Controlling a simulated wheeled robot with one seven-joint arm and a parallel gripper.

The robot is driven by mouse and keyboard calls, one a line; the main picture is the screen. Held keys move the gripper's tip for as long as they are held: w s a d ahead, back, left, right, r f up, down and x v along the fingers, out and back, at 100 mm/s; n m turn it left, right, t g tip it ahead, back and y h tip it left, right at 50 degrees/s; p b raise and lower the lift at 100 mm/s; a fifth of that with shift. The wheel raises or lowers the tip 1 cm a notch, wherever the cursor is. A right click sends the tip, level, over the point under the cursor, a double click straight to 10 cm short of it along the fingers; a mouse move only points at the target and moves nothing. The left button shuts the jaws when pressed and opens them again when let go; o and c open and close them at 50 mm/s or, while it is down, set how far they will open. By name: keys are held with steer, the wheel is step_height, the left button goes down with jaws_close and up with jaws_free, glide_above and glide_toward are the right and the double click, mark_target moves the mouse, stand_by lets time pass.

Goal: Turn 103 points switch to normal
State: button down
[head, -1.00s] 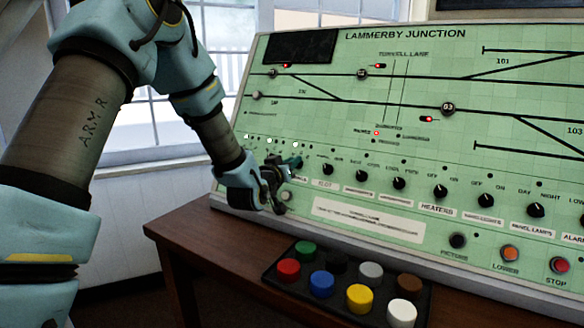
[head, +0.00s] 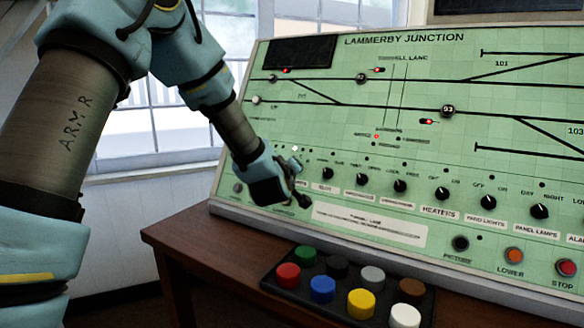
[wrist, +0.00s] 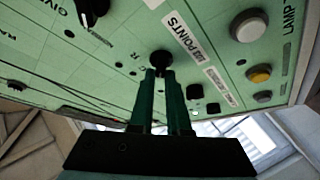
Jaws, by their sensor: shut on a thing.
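My gripper (head: 293,182) is at the lower left of the green control panel (head: 420,165). In the wrist view its two dark green fingers (wrist: 162,80) are shut on a small round black knob (wrist: 160,60), with the fingertips hiding part of it. A white label reading POINTS (wrist: 180,32) sits beside this knob; the number on it is too small to read. Which way the knob points cannot be told. In the head view my gripper hides the knob.
A row of black knobs (head: 400,186) runs to the right of my gripper. Orange (head: 513,255) and red (head: 566,267) buttons are at the lower right. A black tray of coloured buttons (head: 335,262) lies on the wooden table (head: 200,240) in front.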

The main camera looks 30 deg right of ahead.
steer(key=c, duration=0.9)
jaws_free()
steer(key=b+v, duration=0.1)
steer(key=v, duration=0.9)
steer(key=shift+s+a+r+b, duration=0.1)
steer(key=shift+s+a+b, duration=0.15)
steer(key=shift+s+b, duration=0.1)
steer(key=shift+w, duration=0.1)
